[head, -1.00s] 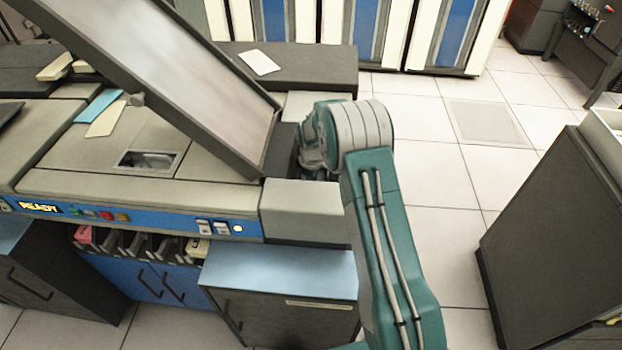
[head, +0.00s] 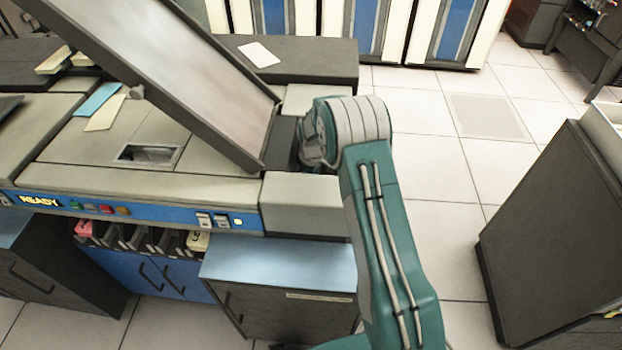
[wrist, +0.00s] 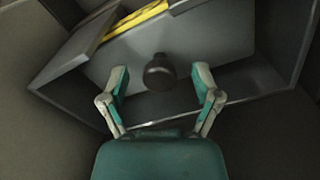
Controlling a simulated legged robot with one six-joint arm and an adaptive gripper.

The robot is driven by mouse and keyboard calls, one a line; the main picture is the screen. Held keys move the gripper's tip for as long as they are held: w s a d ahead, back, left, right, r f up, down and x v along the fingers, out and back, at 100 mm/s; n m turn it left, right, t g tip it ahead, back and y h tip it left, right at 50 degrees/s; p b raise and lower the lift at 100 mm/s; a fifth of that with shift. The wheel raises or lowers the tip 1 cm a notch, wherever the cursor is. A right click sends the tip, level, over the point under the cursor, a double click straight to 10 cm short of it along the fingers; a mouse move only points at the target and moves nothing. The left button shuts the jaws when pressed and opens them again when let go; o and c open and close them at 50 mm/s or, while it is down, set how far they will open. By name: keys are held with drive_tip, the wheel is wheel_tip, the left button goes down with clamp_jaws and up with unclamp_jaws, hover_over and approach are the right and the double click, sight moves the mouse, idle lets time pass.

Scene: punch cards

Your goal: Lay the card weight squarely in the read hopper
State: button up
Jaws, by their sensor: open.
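In the wrist view the card weight shows as a grey plate with a round dark knob (wrist: 160,72). It lies inside a dark grey open box, the read hopper (wrist: 62,88), and looks skewed to its walls. My gripper (wrist: 162,76) is open, with one finger on each side of the knob and a gap to each. I cannot tell how far above the plate the fingertips are. In the head view the dark hopper side (head: 283,142) shows beside my wrist. My fingers and the weight are hidden there.
A large tilted panel (head: 165,75) rises close to the left of my wrist. A beige block (head: 303,204) stands in front of the hopper. Yellow material (wrist: 135,20) shows at the hopper's far side. Loose cards (head: 105,112) lie at the left. Open floor is to the right.

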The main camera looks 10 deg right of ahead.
wheel_tip(320, 180, up, 12)
idle(0.5)
drive_tip(key=shift+f, duration=0.1)
drive_tip(key=s+r+m+t, duration=0.1)
drive_tip(key=s+r+m, duration=0.1)
drive_tip(key=s+r, duration=0.65)
drive_tip(key=s+r+m+t, duration=0.25)
drive_tip(key=s+r, duration=0.35)
drive_tip(key=r, duration=0.5)
drive_tip(key=s+r+m+t, duration=0.2)
drive_tip(key=s+m, duration=0.3)
drive_tip(key=s, duration=1.7)
drive_tip(key=shift+r, duration=0.5)
